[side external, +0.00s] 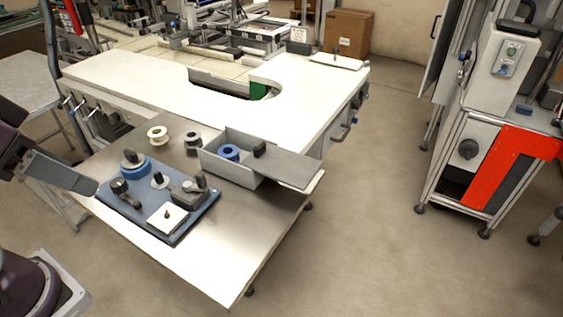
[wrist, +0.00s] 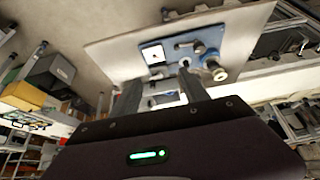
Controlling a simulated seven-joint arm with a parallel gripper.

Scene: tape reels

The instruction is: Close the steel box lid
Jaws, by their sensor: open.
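The grey steel box (side external: 212,165) stands on the right part of the metal table in the side view. Its flat grey lid (side external: 288,170) is open, lying off to the right, covering the box's right part and reaching past it. A black knob (side external: 260,149) stands on the lid near its left end. A blue reel (side external: 229,152) shows inside the uncovered left part. My gripper (wrist: 157,88) is open and empty in the wrist view, its two fingers apart. My arm is at the left edge of the side view, well away from the box. I cannot make out the box in the wrist view.
A blue fixture plate (side external: 150,222) with several parts lies left of the box; it also shows in the wrist view (wrist: 172,50). A white reel (side external: 157,135) and a dark-topped reel (side external: 193,139) stand behind it. The table's front (side external: 225,265) is clear.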

